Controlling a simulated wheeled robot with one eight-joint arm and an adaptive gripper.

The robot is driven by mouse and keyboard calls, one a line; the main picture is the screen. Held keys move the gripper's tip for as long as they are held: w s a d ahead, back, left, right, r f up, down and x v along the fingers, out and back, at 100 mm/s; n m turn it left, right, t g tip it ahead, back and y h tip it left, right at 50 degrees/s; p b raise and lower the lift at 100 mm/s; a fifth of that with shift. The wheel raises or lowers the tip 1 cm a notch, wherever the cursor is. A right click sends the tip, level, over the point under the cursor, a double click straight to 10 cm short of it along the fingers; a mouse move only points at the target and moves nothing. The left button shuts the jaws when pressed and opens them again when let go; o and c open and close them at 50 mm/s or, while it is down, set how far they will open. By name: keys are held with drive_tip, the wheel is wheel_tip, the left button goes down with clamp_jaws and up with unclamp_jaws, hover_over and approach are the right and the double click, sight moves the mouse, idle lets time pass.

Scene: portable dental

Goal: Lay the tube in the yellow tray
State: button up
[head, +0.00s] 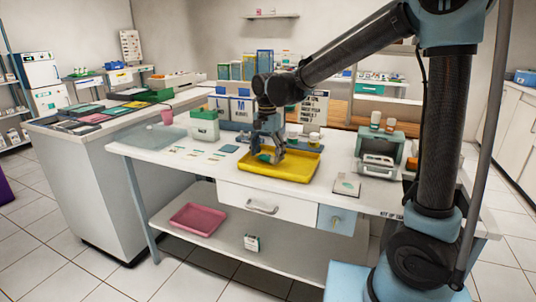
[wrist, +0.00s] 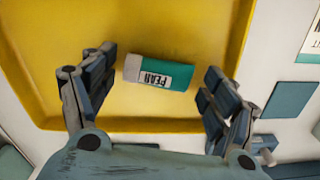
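The yellow tray (head: 297,167) sits on the white worktable, and its floor fills much of the wrist view (wrist: 200,28). The tube (wrist: 160,73), teal with a white end and a label reading PEAN, appears to lie on the tray floor, well inside the rim. My gripper (head: 267,158) is low over the left part of the tray. In the wrist view its two fingers stand open on either side of the tube, with yellow showing between each finger and the tube. The tube is hard to make out in the head view.
A pink tray (head: 197,219) is on the lower shelf. A grey-green device (head: 379,152) stands to the right, with a small white pad (head: 347,186) in front.

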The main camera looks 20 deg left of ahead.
idle(0.3)
wheel_tip(320, 180, up, 12)
idle(0.6)
idle(0.5)
